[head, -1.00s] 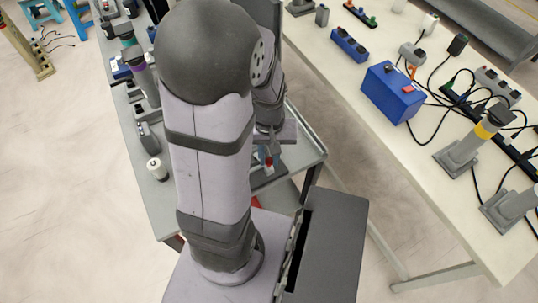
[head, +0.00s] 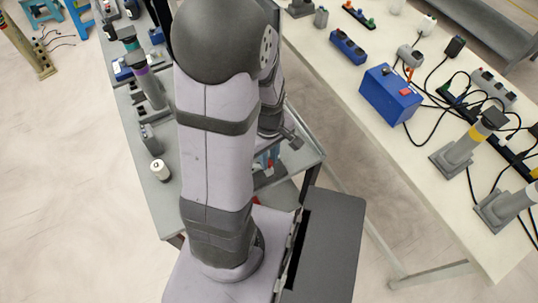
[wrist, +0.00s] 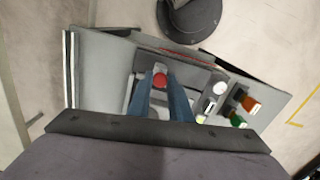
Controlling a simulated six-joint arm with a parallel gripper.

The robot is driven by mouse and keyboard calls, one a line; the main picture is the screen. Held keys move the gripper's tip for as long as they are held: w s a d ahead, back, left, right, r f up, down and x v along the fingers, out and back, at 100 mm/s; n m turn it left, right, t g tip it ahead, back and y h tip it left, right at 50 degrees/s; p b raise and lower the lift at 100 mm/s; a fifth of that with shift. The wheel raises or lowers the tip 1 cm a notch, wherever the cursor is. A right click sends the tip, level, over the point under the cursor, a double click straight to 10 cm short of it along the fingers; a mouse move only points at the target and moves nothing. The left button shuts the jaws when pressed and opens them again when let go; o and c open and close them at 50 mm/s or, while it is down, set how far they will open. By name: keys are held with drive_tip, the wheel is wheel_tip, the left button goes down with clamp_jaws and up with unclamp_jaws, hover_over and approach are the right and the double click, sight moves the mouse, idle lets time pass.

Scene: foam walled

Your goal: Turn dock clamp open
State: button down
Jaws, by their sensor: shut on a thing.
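In the wrist view, the blue fingers of my gripper (wrist: 161,90) reach down over a grey dock-like fixture (wrist: 127,92) on a grey bench top. A round red part (wrist: 160,81), which looks like the clamp's knob, sits between the fingertips. My gripper is shut on it. Whether the clamp is turned open cannot be told, as the fingers cover its sides. In the head view, my own arm hides most of the gripper and the clamp.
Right of the fixture in the wrist view are a white round cap (wrist: 220,88), an orange part (wrist: 251,104) and a green part (wrist: 237,121). In the head view, a white spool (head: 160,169) stands on the grey bench. A blue box (head: 390,94) and cables lie on the white table.

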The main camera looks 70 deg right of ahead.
drive_tip(key=n+p, duration=0.1)
drive_tip(key=n, duration=0.2)
drive_tip(key=shift+d+r+n, duration=0.1)
drive_tip(key=shift+n, duration=0.3)
drive_tip(key=shift+n+p, duration=0.45)
drive_tip(key=shift+n, duration=1.35)
drive_tip(key=c, duration=1.6)
unclamp_jaws()
drive_tip(key=shift+r, duration=3.6)
